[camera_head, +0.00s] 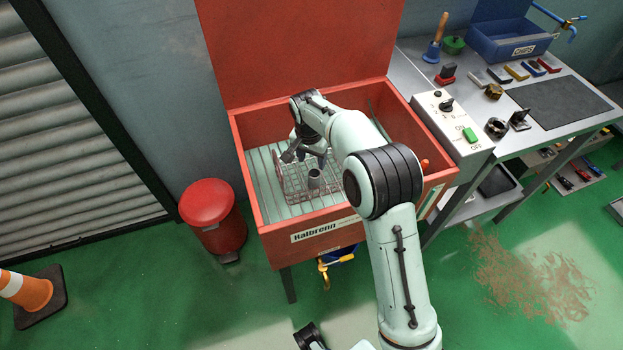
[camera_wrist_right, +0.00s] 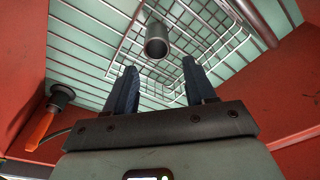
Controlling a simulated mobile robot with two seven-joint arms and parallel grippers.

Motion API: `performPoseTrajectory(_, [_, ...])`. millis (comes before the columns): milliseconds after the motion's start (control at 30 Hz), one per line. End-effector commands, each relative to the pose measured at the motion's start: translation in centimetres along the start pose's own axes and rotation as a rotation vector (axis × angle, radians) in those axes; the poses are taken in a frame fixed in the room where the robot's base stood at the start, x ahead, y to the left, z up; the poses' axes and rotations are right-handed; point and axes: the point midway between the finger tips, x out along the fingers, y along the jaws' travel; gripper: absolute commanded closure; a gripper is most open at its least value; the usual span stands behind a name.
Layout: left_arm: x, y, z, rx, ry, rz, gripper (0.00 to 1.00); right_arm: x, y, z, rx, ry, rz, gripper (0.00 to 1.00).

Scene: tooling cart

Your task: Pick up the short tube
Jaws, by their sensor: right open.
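The short tube (camera_head: 314,179) is a grey hollow cylinder in the wire basket (camera_head: 291,199), inside the red wash basin (camera_head: 247,178). In the right wrist view the short tube (camera_wrist_right: 157,46) shows its open dark end, just beyond my fingertips. My right gripper (camera_head: 302,154) is over the basket, and its fingers are partly hidden by the wrist in the head view. In the right wrist view my right gripper (camera_wrist_right: 160,75) is open, with nothing between its two dark fingers. The tube is apart from both fingers.
The basin's red walls surround the gripper closely. An orange-handled part (camera_wrist_right: 40,131) is on the left wall. A red bin (camera_head: 214,225) and a tool bench (camera_head: 470,110) flank the basin.

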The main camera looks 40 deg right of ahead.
Motion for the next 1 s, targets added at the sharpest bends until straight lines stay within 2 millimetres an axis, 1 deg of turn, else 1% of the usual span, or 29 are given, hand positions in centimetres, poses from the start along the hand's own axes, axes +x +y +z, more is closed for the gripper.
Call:
performPoseTrajectory(33, [0.2, 0.0, -0.1, 0.0, 0.002, 0.0, 0.62, 1.3, 0.1, 0.0, 0.001, -0.002, 0.004, 0.45])
performPoseTrajectory(133, [0.3, -0.1, -0.2, 0.001, 0.006, 0.001, 0.62, 3.1, 0.1, 0.1, 0.0, -0.003, 0.004, 0.45])
performPoseTrajectory(233, [0.4, -0.1, -0.3, 0.001, 0.008, 0.002, 0.62, 4.2, 0.1, 0.0, 0.0, -0.002, 0.002, 0.45])
performPoseTrajectory(433, [0.5, -0.1, -0.4, 0.001, 0.011, 0.002, 0.62, 5.6, 0.1, 0.1, -0.001, -0.001, 0.001, 0.45])
performPoseTrajectory(600, [0.8, -0.1, -0.5, 0.001, 0.016, 0.003, 0.62, 8.2, 0.5, 0.3, 0.0, -0.003, 0.003, 0.45])
performPoseTrajectory(700, [0.9, -0.1, -0.6, 0.002, 0.018, 0.003, 0.62, 9.4, 0.4, 0.3, 0.0, -0.002, 0.002, 0.45])
performPoseTrajectory(800, [0.9, -0.1, -0.6, 0.002, 0.019, 0.004, 0.62, 10.0, 0.4, 0.3, 0.001, -0.001, 0.0, 0.45])
performPoseTrajectory(1000, [0.9, -0.1, -0.6, 0.002, 0.019, 0.004, 0.62, 10.0, 0.3, 0.3, 0.0, -0.001, -0.001, 0.45])
